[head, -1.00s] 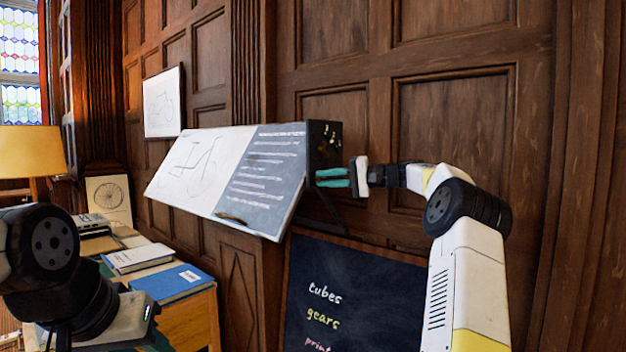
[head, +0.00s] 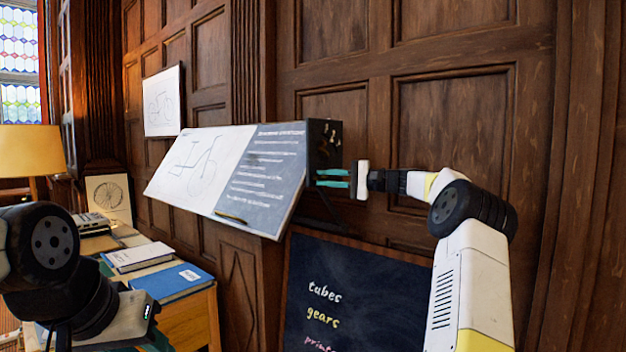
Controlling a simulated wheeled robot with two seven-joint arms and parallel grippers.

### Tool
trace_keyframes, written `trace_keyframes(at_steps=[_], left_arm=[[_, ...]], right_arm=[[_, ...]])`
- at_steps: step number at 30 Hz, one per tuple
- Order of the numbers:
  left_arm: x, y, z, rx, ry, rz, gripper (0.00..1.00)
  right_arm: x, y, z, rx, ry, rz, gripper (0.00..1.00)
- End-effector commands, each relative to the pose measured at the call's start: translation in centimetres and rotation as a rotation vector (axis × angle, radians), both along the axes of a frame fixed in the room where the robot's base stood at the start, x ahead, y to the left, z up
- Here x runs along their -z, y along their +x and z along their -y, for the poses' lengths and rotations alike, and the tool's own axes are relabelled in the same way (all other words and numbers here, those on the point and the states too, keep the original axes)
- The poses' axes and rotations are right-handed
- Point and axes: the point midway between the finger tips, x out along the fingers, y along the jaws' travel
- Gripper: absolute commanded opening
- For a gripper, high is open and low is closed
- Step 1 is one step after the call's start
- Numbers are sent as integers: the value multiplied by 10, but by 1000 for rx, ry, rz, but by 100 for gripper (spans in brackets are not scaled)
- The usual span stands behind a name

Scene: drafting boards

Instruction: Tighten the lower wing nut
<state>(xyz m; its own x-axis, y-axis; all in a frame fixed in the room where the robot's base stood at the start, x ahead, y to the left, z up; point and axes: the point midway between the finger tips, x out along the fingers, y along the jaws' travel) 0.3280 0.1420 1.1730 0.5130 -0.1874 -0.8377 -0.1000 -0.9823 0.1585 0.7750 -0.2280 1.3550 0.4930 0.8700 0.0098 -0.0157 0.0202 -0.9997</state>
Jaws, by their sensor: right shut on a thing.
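A tilted drafting board (head: 205,205) with a bicycle drawing and a dark text panel stands against the panelled wall. Its dark right end face (head: 332,152) carries small brass fittings (head: 327,136) near the top. My right gripper (head: 318,178) is at the lower part of this face, reaching in from the right with its teal fingers level. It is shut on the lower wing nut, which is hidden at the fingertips. My left arm is at the lower left; only a bit of its gripper (head: 154,342) shows at the bottom edge, and its fingertips are hard to make out.
A chalkboard (head: 350,295) with words leans below the drafting board. A wooden desk with a blue book (head: 172,283) and a white book (head: 137,257) stands at the left, with a lamp (head: 30,152) behind. Bare wall panelling lies right of my right gripper.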

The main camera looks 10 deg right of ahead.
Motion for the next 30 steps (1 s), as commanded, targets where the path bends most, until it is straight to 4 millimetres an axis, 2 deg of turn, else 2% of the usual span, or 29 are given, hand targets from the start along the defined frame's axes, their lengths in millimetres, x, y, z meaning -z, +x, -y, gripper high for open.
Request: trace_keyframes(at_steps=[1,3,4,14,17,25,30], left_arm=[[0,0,0,0,0,0,36],[0,0,0,0,0,0,36],[0,0,0,0,0,0,36],[0,0,0,0,0,0,36],[0,0,0,0,0,0,36],[0,0,0,0,0,0,36],[0,0,0,0,0,0,36]], right_arm=[[1,0,0,2,0,0,22],[0,0,0,1,0,0,35],[0,0,0,1,0,0,38],[0,-1,2,1,-1,0,38],[0,-5,11,3,-1,0,38],[1,-28,51,3,-1,-1,38],[1,-36,66,1,0,0,38]])
